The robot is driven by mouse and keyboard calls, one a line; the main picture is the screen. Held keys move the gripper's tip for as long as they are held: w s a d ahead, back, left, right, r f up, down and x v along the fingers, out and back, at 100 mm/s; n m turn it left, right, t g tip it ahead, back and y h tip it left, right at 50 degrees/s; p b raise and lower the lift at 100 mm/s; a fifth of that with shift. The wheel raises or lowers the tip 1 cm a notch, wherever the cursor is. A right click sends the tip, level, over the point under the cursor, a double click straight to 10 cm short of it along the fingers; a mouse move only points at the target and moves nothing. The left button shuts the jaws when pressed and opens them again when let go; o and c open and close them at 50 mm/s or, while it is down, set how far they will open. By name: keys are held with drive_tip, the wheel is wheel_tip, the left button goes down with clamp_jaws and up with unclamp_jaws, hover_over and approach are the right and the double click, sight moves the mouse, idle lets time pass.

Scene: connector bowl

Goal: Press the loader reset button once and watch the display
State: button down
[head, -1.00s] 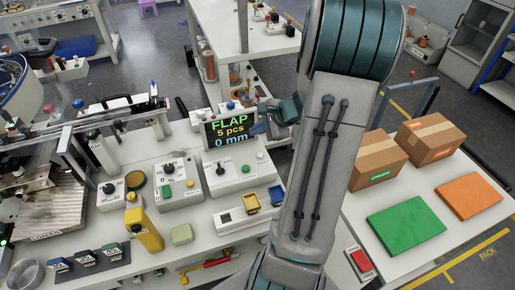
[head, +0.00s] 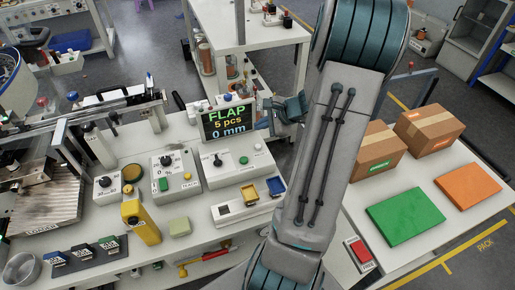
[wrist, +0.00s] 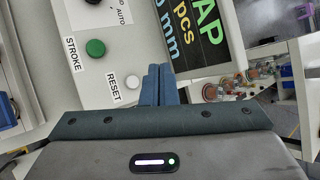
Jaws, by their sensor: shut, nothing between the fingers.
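The white reset button (wrist: 132,81) sits beside its RESET label on the pale control box in the wrist view. In the head view the same button (head: 258,147) is on the box below the display. The display (head: 227,119) reads FLAP, 5 pcs, 0 mm; part of it also shows in the wrist view (wrist: 192,28). My gripper (wrist: 158,70) is shut and empty, its blue fingertips just right of the reset button in the picture. I cannot tell their height above the box. In the head view my gripper is partly hidden behind my arm.
A green STROKE button (wrist: 95,47) is close to the reset button. A dial (head: 217,161) sits on the same box. Cartons (head: 428,128) and a green pad (head: 405,217) lie on the right table.

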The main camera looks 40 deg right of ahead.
drive_tip(key=b, duration=0.3)
hover_over(258, 146)
drive_tip(key=f, duration=0.4)
drive_tip(key=shift+s+d+f, duration=0.25)
drive_tip(key=shift+s+d, duration=0.1)
drive_tip(key=shift+s, duration=0.05)
drive_tip(key=shift+f+b, duration=0.65)
drive_tip(key=shift+f, duration=0.1)
idle(0.6)
drive_tip(key=shift+f+b, duration=0.4)
drive_tip(key=shift+b, duration=0.2)
drive_tip(key=shift+f+b, duration=0.55)
drive_tip(key=shift+b, duration=0.05)
idle(0.5)
drive_tip(key=shift+r, duration=0.1)
drive_tip(key=shift+r+p, duration=0.65)
drive_tip(key=shift+r, duration=0.25)
drive_tip(key=shift+r, duration=0.1)
